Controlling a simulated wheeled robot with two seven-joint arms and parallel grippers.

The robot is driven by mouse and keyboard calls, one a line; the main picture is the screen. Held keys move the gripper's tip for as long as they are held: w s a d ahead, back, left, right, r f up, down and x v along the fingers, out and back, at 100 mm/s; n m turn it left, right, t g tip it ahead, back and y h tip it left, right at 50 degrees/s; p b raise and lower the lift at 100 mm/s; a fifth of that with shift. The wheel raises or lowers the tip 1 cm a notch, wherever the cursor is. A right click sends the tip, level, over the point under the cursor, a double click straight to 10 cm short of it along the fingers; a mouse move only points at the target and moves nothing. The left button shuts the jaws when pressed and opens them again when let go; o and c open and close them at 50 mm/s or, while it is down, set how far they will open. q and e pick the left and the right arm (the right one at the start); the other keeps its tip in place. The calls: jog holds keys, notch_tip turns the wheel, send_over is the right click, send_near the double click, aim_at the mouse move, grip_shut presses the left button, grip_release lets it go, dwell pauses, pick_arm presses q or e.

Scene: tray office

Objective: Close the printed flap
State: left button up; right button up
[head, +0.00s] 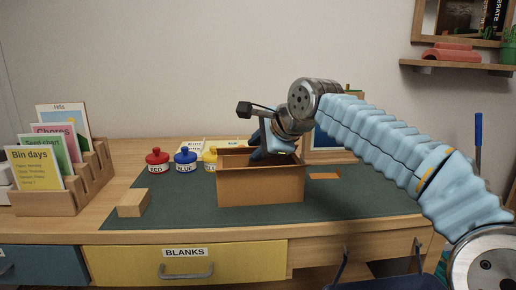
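A brown cardboard box (260,184) stands on the dark green mat in the middle of the desk. I cannot make out a printed flap. My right gripper (262,152) reaches in from the right and points down at the box's top, by its back edge. Its fingers are partly hidden, so I cannot tell whether they are open or touching the box. My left gripper is not in view.
Red (157,162), blue (186,160) and yellow (210,158) lidded pots stand left of the box. A wooden block (133,203) lies at the mat's left. A card rack (75,185) stands far left.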

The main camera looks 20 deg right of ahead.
jog(key=p+v, duration=0.2)
jog(key=v, duration=1)
jog(key=shift+s+r, duration=0.2)
jog(key=shift+r, duration=0.1)
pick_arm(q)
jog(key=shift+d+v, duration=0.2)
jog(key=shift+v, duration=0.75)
pick_arm(e)
jog(key=shift+s+d+r, duration=0.15)
jog(key=shift+s+r, duration=0.1)
jog(key=shift+s, duration=0.2)
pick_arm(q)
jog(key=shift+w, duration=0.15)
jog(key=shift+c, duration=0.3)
